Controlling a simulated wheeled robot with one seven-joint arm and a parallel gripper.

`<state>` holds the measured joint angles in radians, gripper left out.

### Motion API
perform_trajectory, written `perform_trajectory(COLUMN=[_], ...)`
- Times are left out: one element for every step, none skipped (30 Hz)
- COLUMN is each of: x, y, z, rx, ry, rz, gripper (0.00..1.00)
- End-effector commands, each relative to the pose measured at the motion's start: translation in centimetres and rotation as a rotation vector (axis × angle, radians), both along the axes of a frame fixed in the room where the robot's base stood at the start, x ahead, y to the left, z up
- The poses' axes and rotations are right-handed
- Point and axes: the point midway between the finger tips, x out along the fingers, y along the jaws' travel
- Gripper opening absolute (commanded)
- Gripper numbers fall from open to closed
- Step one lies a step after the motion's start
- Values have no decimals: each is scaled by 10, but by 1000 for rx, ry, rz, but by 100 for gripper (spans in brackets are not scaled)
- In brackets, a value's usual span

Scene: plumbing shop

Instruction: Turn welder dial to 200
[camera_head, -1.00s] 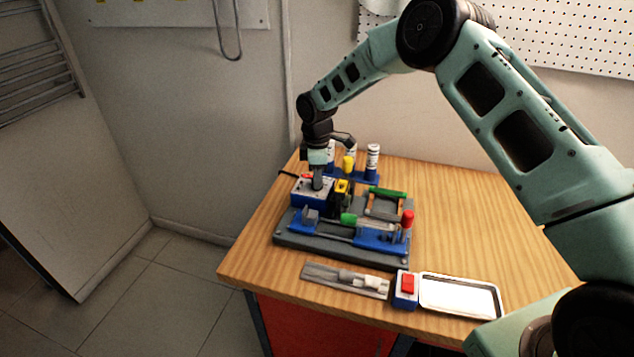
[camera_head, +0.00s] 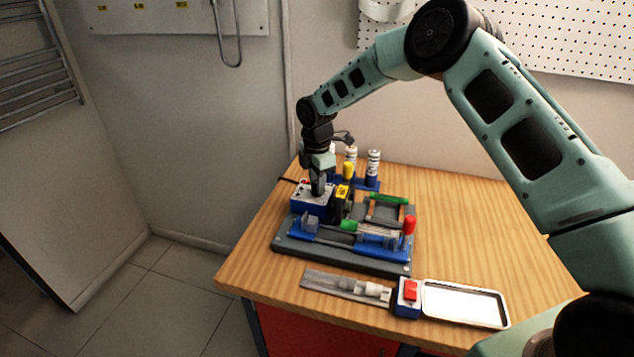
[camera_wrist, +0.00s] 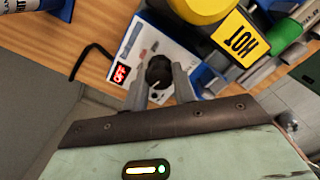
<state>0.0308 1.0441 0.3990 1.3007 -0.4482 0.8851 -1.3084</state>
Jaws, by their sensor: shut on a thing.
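The welder is a blue box with a light top panel (camera_head: 304,196) at the back left of the bench fixture. The black round dial (camera_wrist: 159,71) with a pale mark sits on this panel. My gripper (camera_wrist: 162,88) points down over the welder, its two grey fingers on either side of the dial and shut on it. In the head view my gripper (camera_head: 318,190) hides the dial.
A black and yellow part labelled HOT (camera_wrist: 236,38) stands right beside the welder. Several white canisters (camera_head: 373,163) stand behind. A red-buttoned box (camera_head: 408,292) and a white tray (camera_head: 464,303) lie in front. The bench's right side is clear.

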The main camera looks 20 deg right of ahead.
Motion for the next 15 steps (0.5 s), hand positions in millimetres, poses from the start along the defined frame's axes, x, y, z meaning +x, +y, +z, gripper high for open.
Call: perform_trajectory(x=[1,1,1,1,1,1,1,1,1,1,1,1,1,1,0], y=[0,0,0,0,0,0,0,0,0,0,0,0,0,0,0], z=[1,1,1,1,1,1,1,1,1,1,1,1,1,1,1], rx=[-1,-1,-1,-1,-1,-1,-1,-1,-1,-1,-1,-1,-1,-1,-1], ry=[-2,-2,-2,-2,-2,-2,-2,-2,-2,-2,-2,-2,-2,-2,-1], rz=[1,1,1,1,1,1,1,1,1,1,1,1,0,0,0], gripper=[4,4,4,4,4,4,4,4,38,46,47,47,47,47,47])
